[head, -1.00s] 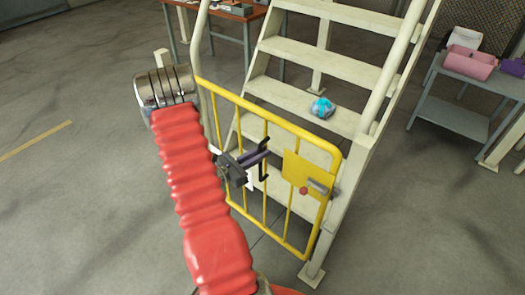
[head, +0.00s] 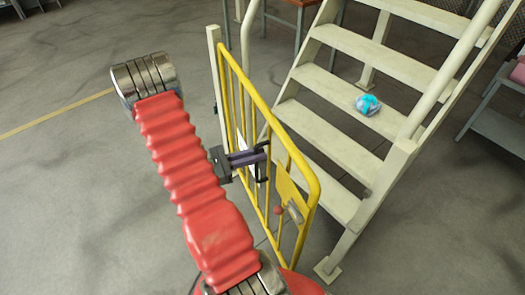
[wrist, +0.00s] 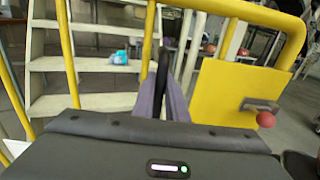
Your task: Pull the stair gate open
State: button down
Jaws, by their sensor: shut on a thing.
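The yellow stair gate (head: 318,190) stands ajar at the foot of the cream staircase (head: 330,140), its latch side swung away from the right post (head: 385,185). Its yellow latch plate also shows on the right in the wrist view (wrist: 222,95), with a red knob (wrist: 265,119) and a grey latch. My gripper (head: 262,158) is at the middle of the gate, shut on one of its upright bars (wrist: 149,40). The exact contact is partly hidden by the fingers in the wrist view.
A blue and grey bag (head: 368,104) lies on a stair tread behind the gate. A grey table (head: 500,128) stands at the right edge, and a wooden-topped table (head: 300,4) is behind the stairs. The floor left of the gate is clear.

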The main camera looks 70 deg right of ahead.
jog(key=shift+d+r, duration=0.1)
jog(key=c, duration=1.8)
grip_release()
jog(key=shift+s, duration=0.1)
jog(key=shift+o, duration=0.2)
jog(key=v, duration=1.4)
jog(key=shift+s, duration=0.1)
jog(key=shift+c, duration=0.5)
